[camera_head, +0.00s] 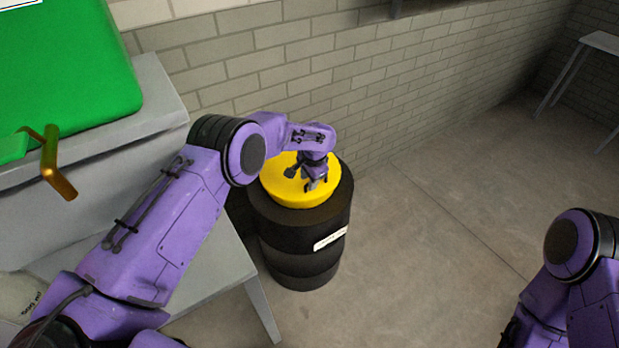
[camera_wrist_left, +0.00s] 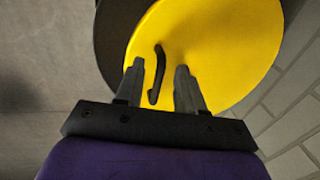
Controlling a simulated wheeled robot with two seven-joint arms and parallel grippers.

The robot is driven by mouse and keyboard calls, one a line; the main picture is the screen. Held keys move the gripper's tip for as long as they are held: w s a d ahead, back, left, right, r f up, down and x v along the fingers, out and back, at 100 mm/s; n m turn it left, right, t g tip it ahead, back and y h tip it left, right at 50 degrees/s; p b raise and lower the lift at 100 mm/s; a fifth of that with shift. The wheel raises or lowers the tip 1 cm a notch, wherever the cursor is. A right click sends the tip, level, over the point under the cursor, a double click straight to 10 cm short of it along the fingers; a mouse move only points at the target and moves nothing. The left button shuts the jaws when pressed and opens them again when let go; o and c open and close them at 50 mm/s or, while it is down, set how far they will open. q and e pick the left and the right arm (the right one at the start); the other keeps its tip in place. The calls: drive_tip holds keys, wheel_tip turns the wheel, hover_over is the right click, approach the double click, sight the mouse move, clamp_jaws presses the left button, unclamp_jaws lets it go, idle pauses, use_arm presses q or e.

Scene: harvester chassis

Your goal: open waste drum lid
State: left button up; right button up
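The waste drum (camera_head: 302,241) is a black barrel with a pale label, standing on the floor by the brick wall. Its round yellow lid (camera_head: 284,189) sits on top and looks closed. The lid also fills the top of the left wrist view (camera_wrist_left: 226,40), with a dark curved handle (camera_wrist_left: 158,72) on it. My left gripper (camera_head: 311,184) is over the lid, pointing down. In the left wrist view its two fingers (camera_wrist_left: 157,82) are apart, with the handle showing between them. I cannot tell whether they touch it. My right arm shows at the lower right, but its gripper is not visible.
A grey bench (camera_head: 165,98) with a green case (camera_head: 65,70) and a bent orange-brown handle (camera_head: 52,165) stands left of the drum. The brick wall (camera_head: 330,62) runs close behind the drum. The floor (camera_head: 430,230) to the right is clear.

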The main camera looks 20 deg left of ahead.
use_arm(q)
drive_tip(key=shift+w+f, duration=0.6)
drive_tip(key=shift+f, duration=0.15)
drive_tip(key=shift+s+r, duration=0.15)
drive_tip(key=shift+r, duration=0.05)
drive_tip(key=shift+s+r, duration=0.15)
drive_tip(key=shift+s, duration=0.05)
drive_tip(key=shift+c, duration=1.2)
clamp_jaws()
use_arm(e)
drive_tip(key=shift+w, duration=0.15)
use_arm(q)
drive_tip(key=shift+r, duration=0.1)
